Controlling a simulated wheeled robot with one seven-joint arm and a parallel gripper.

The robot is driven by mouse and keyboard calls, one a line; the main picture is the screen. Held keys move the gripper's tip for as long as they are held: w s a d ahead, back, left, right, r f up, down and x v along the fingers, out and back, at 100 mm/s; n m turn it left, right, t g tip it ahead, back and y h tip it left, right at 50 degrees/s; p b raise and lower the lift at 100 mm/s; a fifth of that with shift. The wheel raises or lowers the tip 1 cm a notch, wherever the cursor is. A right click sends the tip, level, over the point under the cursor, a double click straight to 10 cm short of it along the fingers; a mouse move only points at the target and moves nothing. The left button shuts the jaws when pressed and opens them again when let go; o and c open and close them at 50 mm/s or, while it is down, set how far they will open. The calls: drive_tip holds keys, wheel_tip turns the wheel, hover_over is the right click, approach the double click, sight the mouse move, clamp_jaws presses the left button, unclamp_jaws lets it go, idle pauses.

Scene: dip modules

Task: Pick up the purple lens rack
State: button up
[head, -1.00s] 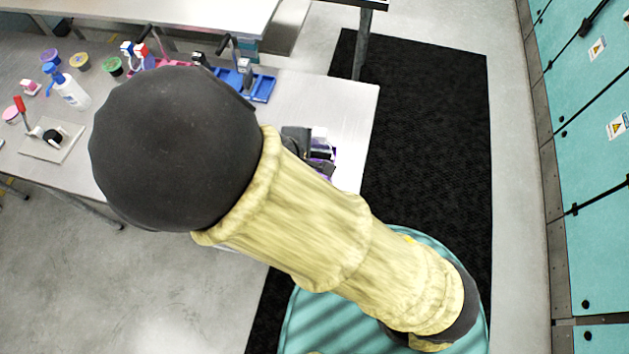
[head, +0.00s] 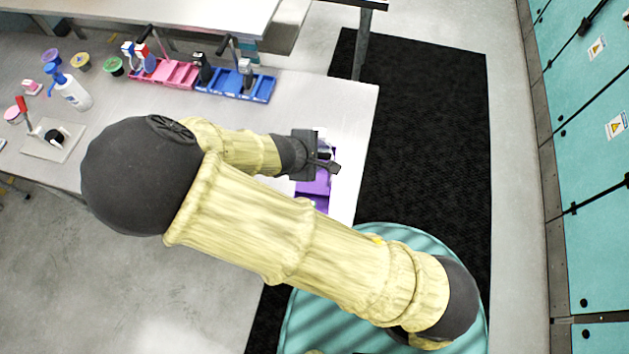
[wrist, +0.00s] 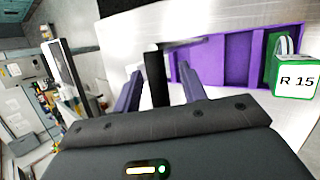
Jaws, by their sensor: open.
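The purple lens rack (head: 317,187) lies near the right end of the table, partly hidden by my gripper and arm in the head view. In the wrist view the rack (wrist: 232,62) stretches to the right, with shallow compartments and a green-and-white piece marked R 15 (wrist: 297,80) at its right end. My gripper (head: 328,163) is over the rack's far part. In the wrist view the gripper (wrist: 160,70) is open, with a black upright post (wrist: 155,82) showing between its fingers, apart from both. I cannot tell how deep the post sits between them.
A blue rack (head: 235,84) and a pink rack (head: 170,74) stand at the table's back edge. A spray bottle (head: 72,92), small tubs and a lever stand (head: 50,138) are at the left. The table (head: 345,110) is clear around its back right corner.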

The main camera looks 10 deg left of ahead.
clamp_jaws()
drive_tip(key=shift+r, duration=0.1)
idle(0.4)
wheel_tip(320, 180, up, 10)
idle(0.6)
idle(0.5)
